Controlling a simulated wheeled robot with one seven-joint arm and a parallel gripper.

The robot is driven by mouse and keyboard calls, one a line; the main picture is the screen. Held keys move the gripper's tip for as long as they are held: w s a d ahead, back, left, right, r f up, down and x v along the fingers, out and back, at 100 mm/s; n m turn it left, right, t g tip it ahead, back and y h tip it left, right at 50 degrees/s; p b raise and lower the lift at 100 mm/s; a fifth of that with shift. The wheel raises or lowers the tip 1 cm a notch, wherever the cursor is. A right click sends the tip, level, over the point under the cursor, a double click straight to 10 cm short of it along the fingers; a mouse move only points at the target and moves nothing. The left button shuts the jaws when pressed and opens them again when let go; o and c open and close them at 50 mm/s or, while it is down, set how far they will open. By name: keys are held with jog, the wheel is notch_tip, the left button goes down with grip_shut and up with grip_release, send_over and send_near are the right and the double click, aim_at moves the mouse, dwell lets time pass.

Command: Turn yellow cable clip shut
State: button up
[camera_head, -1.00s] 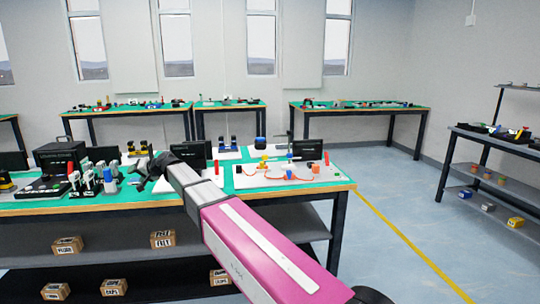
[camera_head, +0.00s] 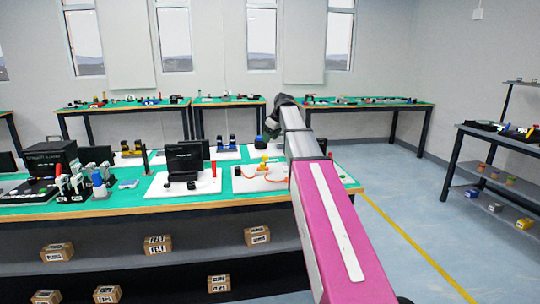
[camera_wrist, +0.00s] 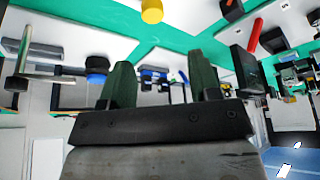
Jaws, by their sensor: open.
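The yellow cable clip (camera_head: 264,161) appears as a small yellow part on a white board (camera_head: 246,185) on the near bench, beside an orange-red cable. Whether it is open or turned shut is too small to tell. My arm hides the board's right part. My gripper (camera_head: 281,100) is raised beyond and above the board, small and dark in the head view. In the wrist view my gripper (camera_wrist: 160,72) shows two dark green fingers spread apart with nothing between them. A yellow round part (camera_wrist: 152,11) shows at that view's top edge; I cannot tell if it is the clip.
Black upright panels (camera_head: 184,159), a black case (camera_head: 51,157) and a red post (camera_head: 213,170) stand left on the green-topped bench (camera_head: 130,208). A blue cylinder (camera_wrist: 97,66) is left of the fingers in the wrist view. Open floor (camera_head: 405,215) lies right.

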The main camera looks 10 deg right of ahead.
aim_at(265, 156)
jog(key=x, duration=0.7)
jog(key=d+x, duration=0.1)
jog(key=x, duration=0.2)
jog(key=shift+w+f, duration=0.1)
jog(key=shift+f, duration=0.2)
jog(key=c, duration=0.9)
